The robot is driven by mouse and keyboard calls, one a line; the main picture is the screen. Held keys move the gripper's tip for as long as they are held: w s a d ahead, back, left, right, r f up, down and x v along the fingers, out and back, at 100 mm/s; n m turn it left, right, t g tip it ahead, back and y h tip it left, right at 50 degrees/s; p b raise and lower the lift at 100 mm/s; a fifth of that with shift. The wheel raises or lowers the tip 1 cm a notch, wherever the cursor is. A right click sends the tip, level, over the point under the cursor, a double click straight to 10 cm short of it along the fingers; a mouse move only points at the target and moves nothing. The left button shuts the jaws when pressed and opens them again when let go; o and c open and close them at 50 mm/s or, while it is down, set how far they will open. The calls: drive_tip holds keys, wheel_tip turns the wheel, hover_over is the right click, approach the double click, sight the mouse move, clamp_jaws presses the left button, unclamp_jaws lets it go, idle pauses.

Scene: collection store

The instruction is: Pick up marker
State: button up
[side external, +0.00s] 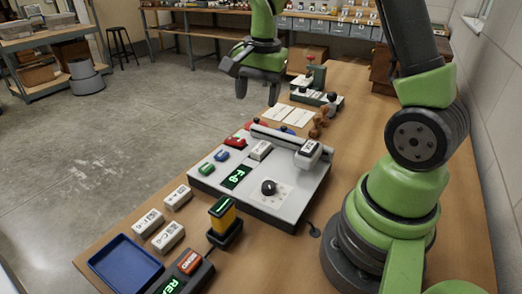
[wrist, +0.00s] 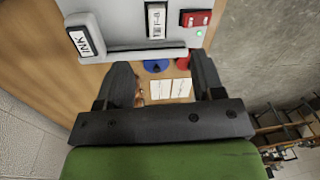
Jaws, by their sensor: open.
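I see no pen-like marker for certain. Several white labelled blocks could be what is meant: three lie on the wooden table at the front left, one of them this white block (side external: 178,197). Another white labelled block (side external: 261,150) lies on the pale console (side external: 222,180) and also shows at the top of the wrist view (wrist: 156,20). My gripper (side external: 257,90) is open and empty, in the air beyond the console's far side. In the wrist view its fingers (wrist: 161,66) point toward the console's edge, with nothing between them held.
An ink unit (side external: 308,153) rises from the console's right side. A blue tray (side external: 125,267) and a yellow-black upright piece (side external: 222,214) are in front.

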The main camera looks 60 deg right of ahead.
drive_tip(key=m+g, duration=0.1)
drive_tip(key=m, duration=0.1)
approach(260, 147)
drive_tip(key=f, duration=0.3)
drive_tip(key=shift+s+d+f, duration=0.15)
drive_tip(key=shift+s+f, duration=0.1)
drive_tip(key=shift+f, duration=0.05)
drive_tip(key=f, duration=0.5)
drive_tip(key=shift+w+f, duration=0.3)
drive_tip(key=shift+f, duration=0.05)
drive_tip(key=shift+c, duration=0.4)
drive_tip(key=c, duration=1)
drive_tip(key=shift+r, duration=0.15)
